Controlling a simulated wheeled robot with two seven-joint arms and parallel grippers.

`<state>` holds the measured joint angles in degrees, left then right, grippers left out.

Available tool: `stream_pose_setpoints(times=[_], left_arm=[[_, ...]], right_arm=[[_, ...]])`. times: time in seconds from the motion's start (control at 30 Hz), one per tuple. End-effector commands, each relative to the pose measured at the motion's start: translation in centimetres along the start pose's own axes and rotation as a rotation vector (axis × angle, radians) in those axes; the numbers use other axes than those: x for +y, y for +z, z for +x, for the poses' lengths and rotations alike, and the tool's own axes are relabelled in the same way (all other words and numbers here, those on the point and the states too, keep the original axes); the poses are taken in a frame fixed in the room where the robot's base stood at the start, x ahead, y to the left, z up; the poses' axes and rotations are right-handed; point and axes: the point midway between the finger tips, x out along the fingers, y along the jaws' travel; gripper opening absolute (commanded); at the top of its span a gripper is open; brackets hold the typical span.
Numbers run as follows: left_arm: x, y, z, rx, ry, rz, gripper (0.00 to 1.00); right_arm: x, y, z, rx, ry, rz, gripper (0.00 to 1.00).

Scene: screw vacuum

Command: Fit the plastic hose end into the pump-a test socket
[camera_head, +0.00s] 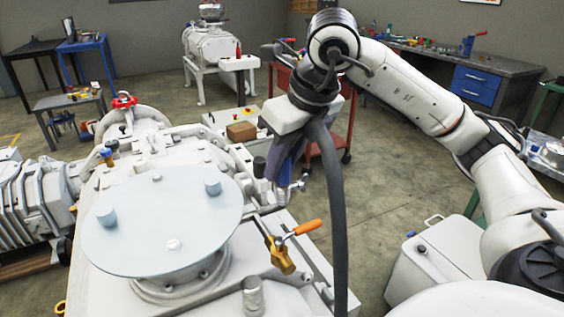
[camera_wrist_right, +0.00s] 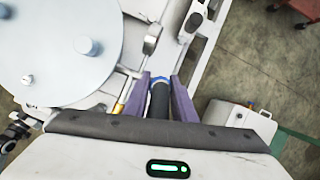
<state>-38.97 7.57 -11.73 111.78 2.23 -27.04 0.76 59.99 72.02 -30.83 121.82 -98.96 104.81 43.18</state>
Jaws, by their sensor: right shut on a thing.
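My right gripper (camera_head: 284,172) comes in from the right over the far right edge of the white pump (camera_head: 230,281), its purple fingers pointing down. In the right wrist view the fingers (camera_wrist_right: 159,92) are shut on the dark hose end (camera_wrist_right: 158,102). A blue ring shows at the far end of the held piece; I cannot tell which part it belongs to. A thick grey hose (camera_head: 331,205) hangs in front of the gripper and runs down to the picture's bottom edge. I cannot make out the test socket or whether the hose end touches it. My left gripper is not in view.
A round pale plate (camera_head: 160,222) tops the pump. A brass valve with an orange handle (camera_head: 300,229) stands at its right side. A white box (camera_head: 436,264) stands on the floor to the right. A red cart (camera_head: 322,140) and a workbench (camera_head: 455,62) are behind. Open floor lies between.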

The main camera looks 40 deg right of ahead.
Motion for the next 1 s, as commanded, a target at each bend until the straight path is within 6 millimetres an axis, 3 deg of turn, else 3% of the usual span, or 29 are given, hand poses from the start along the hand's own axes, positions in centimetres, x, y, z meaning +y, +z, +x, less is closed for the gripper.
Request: stream_pose_setpoints(times=[0.23, 0.27, 0.37, 0.77, 1.0], left_arm=[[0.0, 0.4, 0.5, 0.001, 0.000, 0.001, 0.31], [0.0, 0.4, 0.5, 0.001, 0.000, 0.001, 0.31], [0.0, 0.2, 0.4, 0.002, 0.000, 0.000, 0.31], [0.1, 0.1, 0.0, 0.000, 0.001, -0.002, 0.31], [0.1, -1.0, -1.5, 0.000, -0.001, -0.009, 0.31]], right_arm=[[0.0, -0.3, 0.9, -0.001, 0.001, 0.000, 0.00], [0.0, -0.3, 0.8, 0.000, 0.001, 0.000, 0.26], [0.0, -0.3, 0.7, 0.000, 0.001, 0.000, 0.42], [0.0, -0.1, 0.4, 0.000, 0.000, 0.000, 0.43], [0.0, 0.7, -2.3, 0.000, 0.000, 0.001, 0.43]])
